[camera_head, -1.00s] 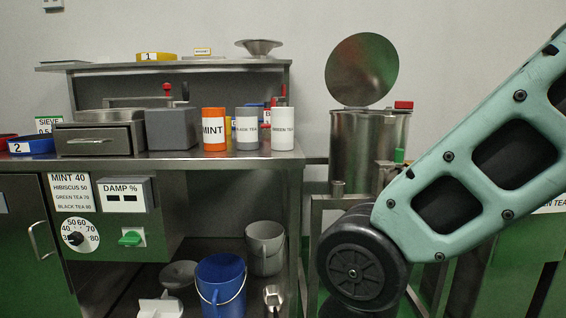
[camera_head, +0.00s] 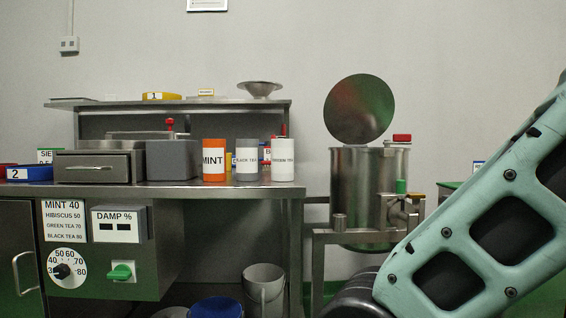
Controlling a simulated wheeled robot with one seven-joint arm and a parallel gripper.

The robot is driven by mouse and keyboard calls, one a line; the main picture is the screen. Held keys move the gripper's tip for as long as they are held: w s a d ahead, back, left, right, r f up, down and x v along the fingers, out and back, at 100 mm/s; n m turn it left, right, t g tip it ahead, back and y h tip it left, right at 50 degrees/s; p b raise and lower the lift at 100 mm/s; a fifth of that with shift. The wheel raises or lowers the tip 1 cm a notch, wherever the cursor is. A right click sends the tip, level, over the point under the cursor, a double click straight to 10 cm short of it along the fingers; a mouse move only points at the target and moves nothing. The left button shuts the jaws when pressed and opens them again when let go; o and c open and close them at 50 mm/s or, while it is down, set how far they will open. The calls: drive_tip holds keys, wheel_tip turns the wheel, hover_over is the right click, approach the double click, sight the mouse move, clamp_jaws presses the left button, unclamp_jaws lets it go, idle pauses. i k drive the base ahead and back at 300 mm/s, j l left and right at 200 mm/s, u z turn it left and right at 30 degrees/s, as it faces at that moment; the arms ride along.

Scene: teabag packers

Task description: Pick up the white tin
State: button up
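The white tin (camera_head: 283,159), labelled GREEN TEA, stands upright on the steel counter (camera_head: 180,188) near its right end. A grey tin (camera_head: 247,160) labelled BLACK TEA stands just left of it, and an orange tin (camera_head: 214,160) labelled MINT stands left of that. My gripper is not in view.
A grey box (camera_head: 172,160) and a steel drawer unit (camera_head: 92,168) stand left of the tins. A shelf (camera_head: 110,103) runs above and behind them. Right of the counter is a metal vessel (camera_head: 362,185) with its lid (camera_head: 359,108) raised. Buckets stand below the counter.

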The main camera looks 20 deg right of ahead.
sight(282, 150)
drive_tip(key=i+j, duration=0.15)
drive_tip(key=i, duration=0.2)
drive_tip(key=i+j, duration=0.1)
drive_tip(key=i, duration=0.3)
drive_tip(key=k+l+u, duration=0.1)
drive_tip(key=l+u, duration=0.4)
drive_tip(key=l, duration=0.5)
drive_tip(key=j+z, duration=0.5)
drive_tip(key=j, duration=1)
drive_tip(key=i, duration=0.05)
